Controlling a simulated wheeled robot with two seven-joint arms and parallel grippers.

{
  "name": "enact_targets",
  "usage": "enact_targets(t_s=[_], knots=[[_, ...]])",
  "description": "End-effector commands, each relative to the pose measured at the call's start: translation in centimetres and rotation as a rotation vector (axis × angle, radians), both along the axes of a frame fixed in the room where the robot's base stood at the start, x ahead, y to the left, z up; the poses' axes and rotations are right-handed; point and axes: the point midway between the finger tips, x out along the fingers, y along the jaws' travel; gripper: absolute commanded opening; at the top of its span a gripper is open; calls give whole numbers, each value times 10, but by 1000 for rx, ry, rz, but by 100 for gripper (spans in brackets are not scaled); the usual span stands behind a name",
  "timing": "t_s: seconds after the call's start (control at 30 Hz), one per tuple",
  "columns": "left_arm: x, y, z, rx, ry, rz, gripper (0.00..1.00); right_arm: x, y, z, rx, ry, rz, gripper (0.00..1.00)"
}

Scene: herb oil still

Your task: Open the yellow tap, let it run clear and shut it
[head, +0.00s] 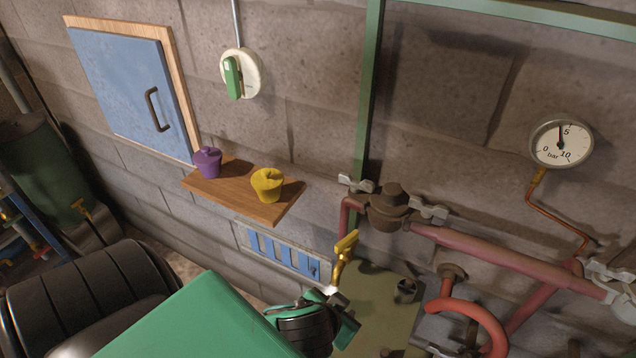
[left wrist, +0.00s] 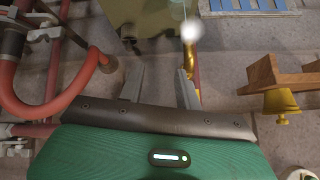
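The yellow tap (head: 344,250) has a yellow lever on top, tilted up to the right, and a brass body. In the head view its lower end is close to my left gripper (head: 342,312). A small bright white patch shows there. In the left wrist view the tap's brass body (left wrist: 191,66) stands beside the right-hand finger, partly hidden by it, with a white glowing blob at its end. I cannot tell whether the blob is running liquid. My left gripper (left wrist: 160,88) has its fingers apart with nothing seen between them. My right gripper is out of view.
A blue vent (head: 285,250) is below. An olive tank (head: 385,305) stands behind the gripper.

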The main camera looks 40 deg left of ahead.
Motion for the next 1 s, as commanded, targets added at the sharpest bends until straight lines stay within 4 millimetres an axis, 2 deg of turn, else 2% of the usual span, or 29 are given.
enact_targets(t_s=[0.43, 0.63, 1.0], knots=[[-27, 1, -37, -29, 207, -77, 34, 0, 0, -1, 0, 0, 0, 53], [-41, 4, -67, -50, 297, -114, 34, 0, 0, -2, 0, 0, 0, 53], [-50, 8, -141, -76, 394, -159, 34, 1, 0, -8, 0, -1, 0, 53]])
